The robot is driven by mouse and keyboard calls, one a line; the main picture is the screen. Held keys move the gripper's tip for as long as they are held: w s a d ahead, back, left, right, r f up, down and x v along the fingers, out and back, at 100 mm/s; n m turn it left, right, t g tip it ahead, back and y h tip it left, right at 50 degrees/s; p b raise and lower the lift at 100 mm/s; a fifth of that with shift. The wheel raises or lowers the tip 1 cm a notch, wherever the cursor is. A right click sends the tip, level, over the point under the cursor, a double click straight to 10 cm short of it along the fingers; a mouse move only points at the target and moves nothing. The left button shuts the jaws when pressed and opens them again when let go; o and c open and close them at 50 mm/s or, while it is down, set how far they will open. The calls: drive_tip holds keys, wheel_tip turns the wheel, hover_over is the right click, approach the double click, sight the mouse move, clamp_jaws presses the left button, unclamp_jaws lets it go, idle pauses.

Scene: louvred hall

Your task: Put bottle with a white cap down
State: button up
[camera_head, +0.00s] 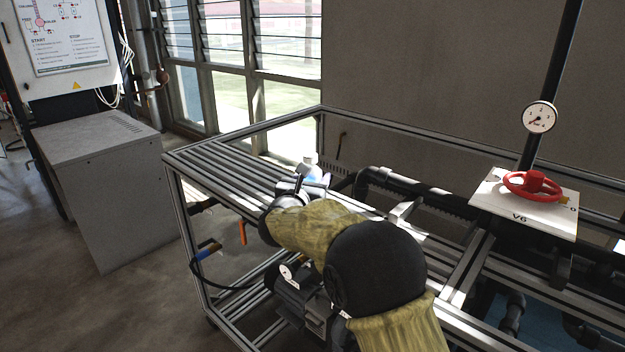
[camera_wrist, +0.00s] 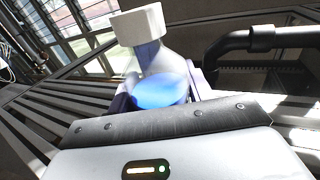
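The bottle with a white cap (camera_wrist: 152,62) is clear with blue in its lower part. It stands up beyond my wrist in the wrist view, with its base hidden. In the head view only its white cap and upper part (camera_head: 310,166) show above my gripper (camera_head: 304,185). In the wrist view the fingers of my gripper (camera_wrist: 160,98) lie on both sides of the bottle and appear shut on it. The bottle is over the slatted top of the metal frame (camera_head: 215,170). I cannot tell whether its base touches the slats.
Bare slats lie to the left of my gripper. Dark pipes (camera_head: 400,182) run behind and to the right. A red valve wheel (camera_head: 533,186) and a pressure gauge (camera_head: 539,117) stand at the right. A grey cabinet (camera_head: 100,150) stands at the left, apart from the frame.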

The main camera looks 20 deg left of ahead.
drive_tip(key=o, duration=0.4)
drive_tip(key=s+b, duration=0.1)
drive_tip(key=s, duration=1.1)
